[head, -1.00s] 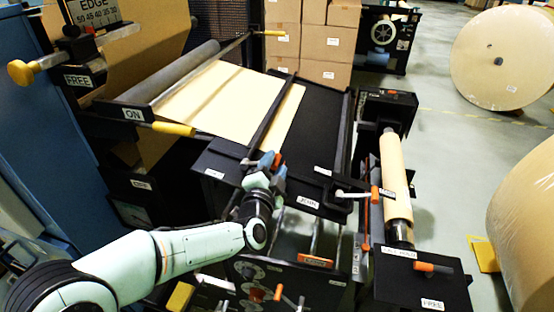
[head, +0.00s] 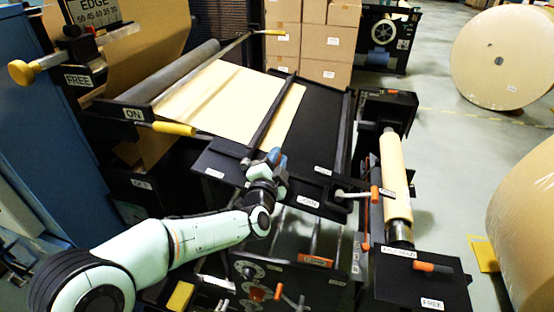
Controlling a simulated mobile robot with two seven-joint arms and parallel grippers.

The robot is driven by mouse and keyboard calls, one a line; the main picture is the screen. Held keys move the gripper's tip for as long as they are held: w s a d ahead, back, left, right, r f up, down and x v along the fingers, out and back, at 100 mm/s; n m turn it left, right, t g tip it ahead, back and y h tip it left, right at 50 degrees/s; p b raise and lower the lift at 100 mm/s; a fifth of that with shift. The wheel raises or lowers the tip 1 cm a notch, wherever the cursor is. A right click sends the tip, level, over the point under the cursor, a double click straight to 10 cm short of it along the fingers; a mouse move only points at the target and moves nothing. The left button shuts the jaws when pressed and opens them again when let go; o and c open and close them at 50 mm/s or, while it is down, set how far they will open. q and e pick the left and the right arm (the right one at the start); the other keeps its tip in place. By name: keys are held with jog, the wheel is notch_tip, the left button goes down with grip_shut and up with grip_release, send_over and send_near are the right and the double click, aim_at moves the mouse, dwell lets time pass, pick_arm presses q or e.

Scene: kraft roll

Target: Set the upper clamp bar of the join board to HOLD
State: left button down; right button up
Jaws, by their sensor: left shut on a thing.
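The join board (head: 318,125) is a black tilted panel with a sheet of kraft paper (head: 215,95) lying over its left part. A dark clamp bar (head: 277,112) runs across the board over the paper's right part. A second dark bar runs along the board's right edge (head: 346,130). My left gripper (head: 273,157) is at the near end of the first clamp bar, shut on what is probably its handle; the fingers hide the grip. I cannot read any HOLD label there. My right gripper is not in view.
A lever with an orange knob (head: 375,193) stands at the board's near right corner, beside a narrow kraft roll (head: 395,180). A yellow-handled lever (head: 175,128) sticks out at the left near the ON label. Cartons (head: 310,40) stand behind the board.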

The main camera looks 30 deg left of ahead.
aim_at(245, 159)
pick_arm(q)
jog(key=r+n, duration=0.1)
jog(key=n, duration=0.1)
jog(key=shift+s+a+r+n, duration=0.1)
jog(key=shift+a+r+n, duration=0.2)
jog(key=shift+a+r, duration=0.05)
jog(key=shift+s+a+r+n+b, duration=0.1)
jog(key=shift+a+r+n+b, duration=0.4)
jog(key=shift+n, duration=0.4)
jog(key=a+r+n, duration=0.1)
jog(key=a+r+n+b, duration=0.1)
jog(key=n, duration=0.1)
jog(key=shift+s+n, duration=0.3)
jog(key=a+n+b, duration=0.2)
jog(key=n, duration=0.1)
jog(key=a+r+n+b, duration=0.1)
jog(key=shift+s+a, duration=0.15)
jog(key=shift+s, duration=0.2)
jog(key=shift+a, duration=0.2)
jog(key=shift+s+a+r+b, duration=0.1)
jog(key=shift+a+b, duration=0.2)
jog(key=shift+b, duration=0.2)
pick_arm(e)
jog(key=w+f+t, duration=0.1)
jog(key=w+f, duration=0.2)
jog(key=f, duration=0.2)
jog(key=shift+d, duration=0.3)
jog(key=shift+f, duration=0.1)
